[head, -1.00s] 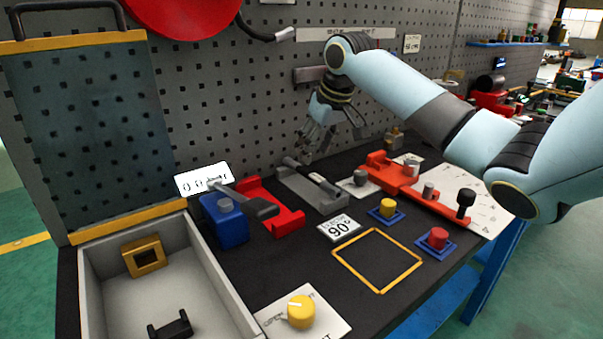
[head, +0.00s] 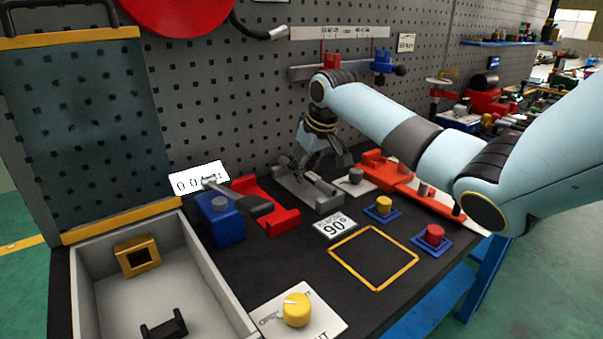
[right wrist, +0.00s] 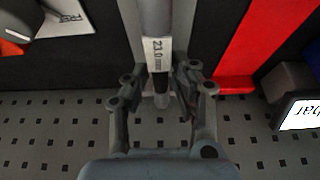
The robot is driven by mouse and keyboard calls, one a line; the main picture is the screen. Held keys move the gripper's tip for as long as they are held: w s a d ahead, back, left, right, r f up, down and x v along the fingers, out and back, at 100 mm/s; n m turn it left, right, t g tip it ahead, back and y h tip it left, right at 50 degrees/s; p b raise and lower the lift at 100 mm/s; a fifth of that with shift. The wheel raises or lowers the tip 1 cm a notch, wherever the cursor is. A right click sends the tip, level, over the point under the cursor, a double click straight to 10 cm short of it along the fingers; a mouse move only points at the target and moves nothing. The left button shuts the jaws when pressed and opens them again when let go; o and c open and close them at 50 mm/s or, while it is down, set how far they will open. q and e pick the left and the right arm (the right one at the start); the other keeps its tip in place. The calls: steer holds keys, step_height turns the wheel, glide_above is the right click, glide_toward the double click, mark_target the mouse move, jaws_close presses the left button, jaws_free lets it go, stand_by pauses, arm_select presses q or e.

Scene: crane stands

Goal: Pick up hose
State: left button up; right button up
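A black hose (head: 247,29) with a light grey end (head: 278,33) hangs from the red reel (head: 180,12) at the top of the head view. My right gripper (head: 318,165) is well below it, pointing down at a grey holder (head: 300,190) on the bench. In the right wrist view the fingers (right wrist: 164,82) stand on either side of a grey rod (right wrist: 156,22) labelled 23.0 mm. They look open; whether either finger touches the rod is unclear. My left gripper is in neither view.
A red holder (head: 284,220) and a blue block (head: 222,230) with a hammer-like lever stand left of the grey holder. An orange-red rack (head: 385,168) is to its right. A grey tray (head: 205,262) is at front left. The pegboard closes off the back.

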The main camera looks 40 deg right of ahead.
jaws_close()
steer(key=shift+r, duration=0.15)
